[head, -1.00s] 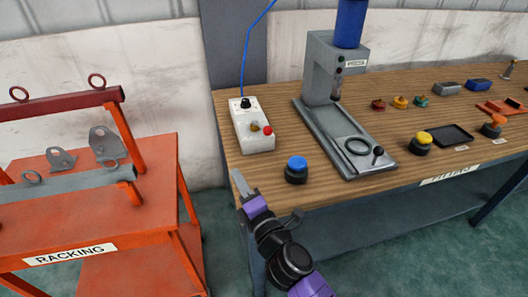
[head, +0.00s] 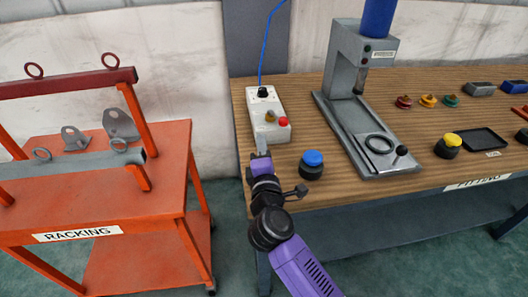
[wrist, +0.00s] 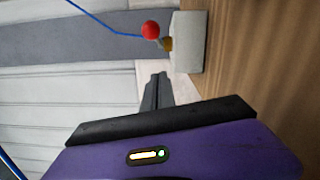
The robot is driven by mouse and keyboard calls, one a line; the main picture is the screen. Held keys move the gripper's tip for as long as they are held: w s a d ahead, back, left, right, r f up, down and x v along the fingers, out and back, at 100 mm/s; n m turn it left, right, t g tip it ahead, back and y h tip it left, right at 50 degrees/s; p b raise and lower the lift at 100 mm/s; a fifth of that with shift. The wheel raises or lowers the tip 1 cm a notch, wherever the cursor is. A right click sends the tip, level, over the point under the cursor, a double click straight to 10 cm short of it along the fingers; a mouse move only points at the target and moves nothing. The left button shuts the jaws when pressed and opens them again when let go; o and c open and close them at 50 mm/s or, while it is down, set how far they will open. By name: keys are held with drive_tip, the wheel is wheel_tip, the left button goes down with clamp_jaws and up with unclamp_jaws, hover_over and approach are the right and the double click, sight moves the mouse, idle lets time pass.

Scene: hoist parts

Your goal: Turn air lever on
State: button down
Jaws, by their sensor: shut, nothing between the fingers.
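The air lever is on a white box (head: 264,97) at the left end of the wooden bench. It has a red ball end (head: 284,122) beside a brass-coloured fitting (head: 271,116). In the wrist view the red ball (wrist: 151,30) stands out from the box (wrist: 189,42), with the brass part between them. My gripper (head: 261,146) is at the box's near end in the head view. In the wrist view my gripper's fingers (wrist: 157,80) are together and empty, pointing toward the lever and apart from the red ball.
A blue-topped button (head: 312,160) stands right of my gripper. Behind it is a grey press (head: 355,75) with a small black-knobbed handle (head: 401,151). A blue hose (head: 266,45) rises from the box. An orange racking cart (head: 180,160) stands left, with a gap before the bench.

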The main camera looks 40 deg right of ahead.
sight(277, 116)
drive_tip(key=x, duration=0.3)
drive_tip(key=shift+w+d+r, duration=0.1)
drive_tip(key=shift+w+d, duration=0.1)
drive_tip(key=shift+s+d+r+p, duration=0.15)
drive_tip(key=shift+s+d+p, duration=0.25)
drive_tip(key=shift+d, duration=0.1)
drive_tip(key=shift+s+d+r+p, duration=0.1)
drive_tip(key=shift+s+d+p, duration=0.25)
drive_tip(key=shift+d, duration=0.2)
drive_tip(key=shift+s+d, duration=0.2)
drive_tip(key=shift+d, duration=0.4)
drive_tip(key=shift+s+d+p, duration=0.3)
drive_tip(key=shift+s+d, duration=0.15)
drive_tip(key=shift+d, duration=0.2)
drive_tip(key=shift+a, duration=0.1)
